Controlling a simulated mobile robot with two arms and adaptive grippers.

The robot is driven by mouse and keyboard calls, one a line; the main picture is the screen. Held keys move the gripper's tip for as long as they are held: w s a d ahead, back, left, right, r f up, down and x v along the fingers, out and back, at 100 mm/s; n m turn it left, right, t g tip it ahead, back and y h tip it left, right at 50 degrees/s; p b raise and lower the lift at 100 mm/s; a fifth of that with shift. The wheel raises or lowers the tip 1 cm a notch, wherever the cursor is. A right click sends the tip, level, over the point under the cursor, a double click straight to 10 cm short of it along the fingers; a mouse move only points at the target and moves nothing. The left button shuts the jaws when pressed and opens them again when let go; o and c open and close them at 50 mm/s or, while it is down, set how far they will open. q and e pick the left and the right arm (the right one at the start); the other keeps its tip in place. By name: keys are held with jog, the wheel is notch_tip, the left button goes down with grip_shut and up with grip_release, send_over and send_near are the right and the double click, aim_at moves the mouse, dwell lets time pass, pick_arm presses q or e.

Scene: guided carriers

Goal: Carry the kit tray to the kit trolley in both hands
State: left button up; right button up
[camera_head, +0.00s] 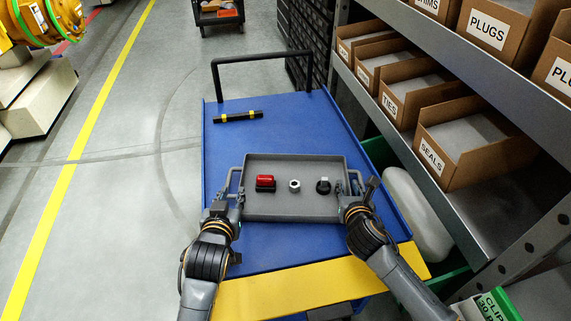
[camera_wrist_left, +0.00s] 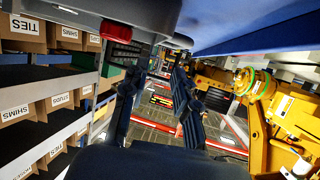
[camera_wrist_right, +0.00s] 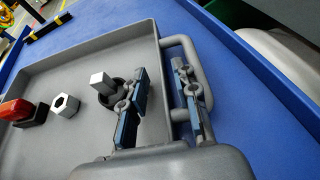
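The grey kit tray (camera_head: 295,210) rests on a blue-topped trolley (camera_head: 285,258). It holds a red block (camera_head: 265,183), a hex nut (camera_head: 294,186) and a dark round knob (camera_head: 323,186). My left gripper (camera_head: 232,203) is at the tray's left handle; its fingers stand apart in the left wrist view (camera_wrist_left: 155,95), with nothing visible between them. My right gripper (camera_head: 355,190) is at the right handle. In the right wrist view (camera_wrist_right: 165,100) its fingers are apart, one over the tray's inside and one over the handle (camera_wrist_right: 170,42); contact is unclear.
A black bar with yellow bands (camera_head: 238,117) lies beyond the tray, before the trolley's black push bar (camera_head: 262,58). Shelving with labelled cartons (camera_head: 470,150) stands close on the right. A dark cart (camera_head: 218,18) stands farther off. Open floor (camera_head: 140,190) lies left.

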pick_arm(q)
jog(key=shift+a, duration=0.1)
pick_arm(e)
jog(key=o, duration=0.8)
jog(key=shift+s+f, duration=0.25)
jog(key=shift+f, duration=0.3)
jog(key=shift+s+r, duration=0.1)
jog(key=shift+s+d+r, duration=0.1)
jog(key=shift+s+r, duration=0.05)
jog(key=shift+s, duration=0.2)
jog(key=v, duration=0.7)
jog(key=r+v, duration=0.1)
jog(key=v, duration=0.3)
jog(key=shift+a, duration=0.3)
jog(key=shift+w, duration=0.1)
pick_arm(q)
jog(key=shift+r, duration=0.1)
pick_arm(e)
jog(key=shift+r, duration=0.1)
